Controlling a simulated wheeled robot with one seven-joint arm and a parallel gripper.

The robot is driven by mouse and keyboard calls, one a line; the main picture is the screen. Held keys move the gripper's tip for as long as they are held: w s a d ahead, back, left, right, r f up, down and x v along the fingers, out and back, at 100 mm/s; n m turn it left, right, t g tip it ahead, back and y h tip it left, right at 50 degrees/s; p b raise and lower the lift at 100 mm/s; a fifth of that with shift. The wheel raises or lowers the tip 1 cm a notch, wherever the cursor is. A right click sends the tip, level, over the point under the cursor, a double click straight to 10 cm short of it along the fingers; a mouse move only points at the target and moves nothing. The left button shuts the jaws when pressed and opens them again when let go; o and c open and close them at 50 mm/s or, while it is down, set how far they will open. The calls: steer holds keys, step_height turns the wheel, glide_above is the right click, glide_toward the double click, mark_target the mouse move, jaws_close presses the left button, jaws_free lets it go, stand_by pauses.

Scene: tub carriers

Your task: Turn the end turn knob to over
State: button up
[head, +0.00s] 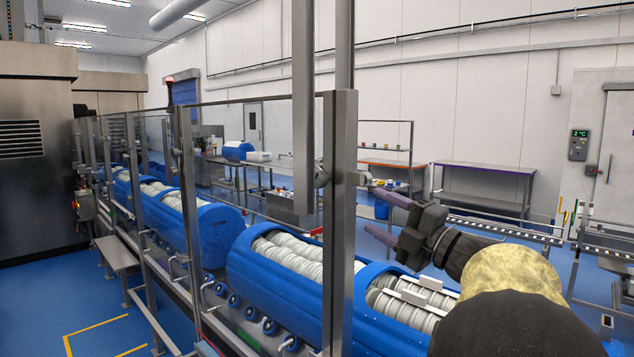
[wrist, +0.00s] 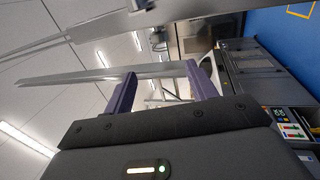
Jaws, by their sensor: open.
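My gripper (head: 369,210) is open, with two purple fingers pointing left toward the steel post in the head view. In the wrist view my gripper (wrist: 160,70) shows both fingers, and a pale metal bar crosses at their tips; I cannot tell whether it lies between them or beyond. A small grey rounded fitting (head: 322,178) sits at the steel post, just left of the upper finger; I cannot tell whether it is the end turn knob. No marking reading "over" is legible in either view.
Blue tub carriers (head: 292,293) full of white ribbed tubs stand in a line behind clear guard panels. Steel posts (head: 340,240) stand close to my gripper. A steel machine (head: 35,150) is at the left. Open blue floor (head: 50,300) lies at the lower left.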

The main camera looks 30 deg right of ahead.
mark_target(323, 183)
steer(key=p+x, duration=0.6)
steer(key=x, duration=1.1)
steer(key=shift+w, duration=0.2)
steer(key=c, duration=1)
